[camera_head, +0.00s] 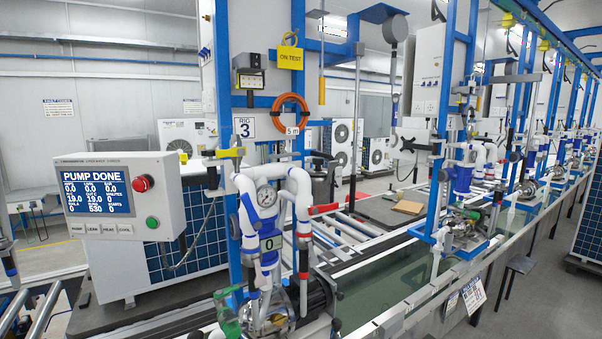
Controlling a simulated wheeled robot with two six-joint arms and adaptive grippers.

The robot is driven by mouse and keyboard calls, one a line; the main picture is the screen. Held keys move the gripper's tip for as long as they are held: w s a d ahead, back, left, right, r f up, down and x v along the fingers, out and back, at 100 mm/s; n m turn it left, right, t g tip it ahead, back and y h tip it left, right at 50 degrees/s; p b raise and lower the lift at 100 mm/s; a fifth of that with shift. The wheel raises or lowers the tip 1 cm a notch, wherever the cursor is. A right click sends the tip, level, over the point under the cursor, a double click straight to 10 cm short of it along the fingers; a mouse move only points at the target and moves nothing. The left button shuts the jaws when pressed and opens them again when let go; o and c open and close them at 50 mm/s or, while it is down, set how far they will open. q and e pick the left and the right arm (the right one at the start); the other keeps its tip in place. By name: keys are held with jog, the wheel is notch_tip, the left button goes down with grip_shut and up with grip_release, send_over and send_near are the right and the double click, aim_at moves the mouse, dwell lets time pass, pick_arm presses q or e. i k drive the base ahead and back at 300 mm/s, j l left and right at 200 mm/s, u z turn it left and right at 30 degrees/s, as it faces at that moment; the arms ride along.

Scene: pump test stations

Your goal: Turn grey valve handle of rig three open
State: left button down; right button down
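Rig three carries a sign with the number 3 (244,127) on its blue frame. Below the sign, white pipes (297,185) with blue fittings curve around a round pressure gauge (266,196) and run down to a pump (308,297). Neither of my grippers is in view.
A control panel (120,197) reading PUMP DONE stands left of the rig, with red and green buttons. A yellow ON TEST tag (290,56) and an orange hose coil (290,115) hang above.

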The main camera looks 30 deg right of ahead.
aim_at(273, 157)
jog(key=l+z, duration=0.15)
jog(key=z, duration=0.25)
jog(key=l+z, duration=0.1)
jog(key=z, duration=0.3)
jog(key=i+l+z, duration=0.1)
jog(key=z, duration=0.3)
jog(key=l+z, duration=0.1)
jog(key=z, duration=0.3)
jog(key=i+j, duration=0.05)
